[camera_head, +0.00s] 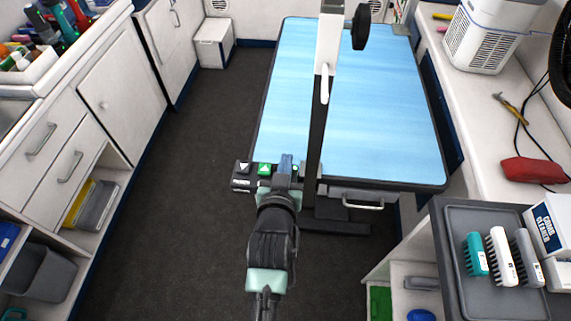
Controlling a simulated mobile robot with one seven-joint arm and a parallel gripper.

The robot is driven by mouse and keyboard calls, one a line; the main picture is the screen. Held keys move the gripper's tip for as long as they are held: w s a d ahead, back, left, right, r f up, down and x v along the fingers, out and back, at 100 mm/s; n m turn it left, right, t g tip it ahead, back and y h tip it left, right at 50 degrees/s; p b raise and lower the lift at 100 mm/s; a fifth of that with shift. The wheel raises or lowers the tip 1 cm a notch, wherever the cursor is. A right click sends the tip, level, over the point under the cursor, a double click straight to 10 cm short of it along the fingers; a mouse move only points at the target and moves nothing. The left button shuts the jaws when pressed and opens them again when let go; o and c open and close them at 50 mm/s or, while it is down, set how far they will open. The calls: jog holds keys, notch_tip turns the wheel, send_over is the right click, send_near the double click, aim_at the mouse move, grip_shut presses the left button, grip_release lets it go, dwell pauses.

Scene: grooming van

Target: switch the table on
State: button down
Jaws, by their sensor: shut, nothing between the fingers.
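The grooming table (290,75) has a light blue top with a dark rim and stands in the middle of the van. A dark control box (240,183) is fixed at its near left edge. On the box are a white arrow button (243,168) and a green arrow button (264,169). A small blue part (286,162) shows to the right of the green button; I cannot tell if it is a switch. My gripper (280,186) is shut and empty, right at the front of the box. It hides part of the box, and I cannot tell whether it touches it.
A grooming post (317,120) rises at the table's near edge, close to the right of my gripper. A drawer handle (357,205) is under the table edge. A tray (465,285) with several brushes stands at the right. The dark floor (180,180) at the left is clear.

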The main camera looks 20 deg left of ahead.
jog(key=r+p, duration=0.2)
jog(key=r, duration=0.1)
jog(key=r+p, duration=0.1)
jog(key=shift+w+a+r+p, duration=0.1)
jog(key=shift+w+r+p, duration=0.05)
jog(key=shift+w+p, duration=0.2)
jog(key=v, duration=1)
jog(key=shift+r+b, duration=0.3)
jog(key=shift+b, duration=0.1)
jog(key=shift+w, duration=0.1)
